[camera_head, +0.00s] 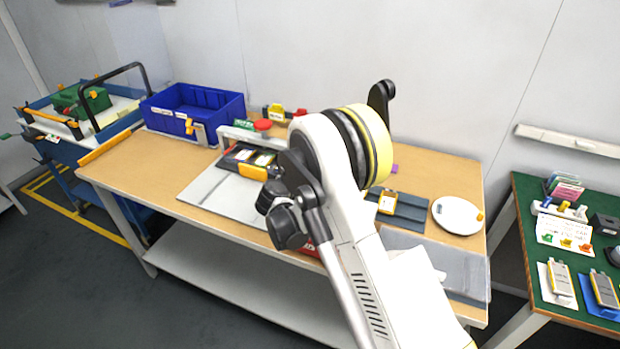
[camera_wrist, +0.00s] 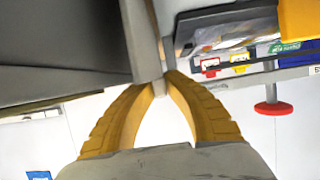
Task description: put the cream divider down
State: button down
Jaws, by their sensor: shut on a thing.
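In the wrist view the two yellow fingers of my gripper (camera_wrist: 160,88) close together at their tips. A thin pale grey-beige strip, seemingly the cream divider (camera_wrist: 144,42), stands between the tips and runs up out of the picture. Its far end and full shape are hidden. It is beside a dark tray (camera_wrist: 183,38) on the right and a broad grey surface on the left; I cannot tell whether it touches either. In the head view my arm covers the fingertips and the divider.
The wooden workbench (camera_head: 140,165) holds a blue bin (camera_head: 195,103), a grey mat (camera_head: 215,192), a red round object (camera_head: 263,125), an orange block (camera_head: 253,172), and a white round plate (camera_head: 457,215) at right. A green table (camera_head: 527,215) with pouch cells stands at far right.

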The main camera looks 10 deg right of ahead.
notch_tip(320, 180, up, 17)
jog(key=p, duration=0.6)
jog(key=s+r+n+t+y+b, duration=0.1)
jog(key=s+n+y, duration=0.1)
jog(key=s, duration=0.8)
jog(key=s+r+n+y+b, duration=0.1)
jog(key=s+r+y, duration=0.1)
jog(key=s, duration=0.8)
jog(key=shift+s+d+n+t, duration=0.35)
jog(key=shift+n+t, duration=0.05)
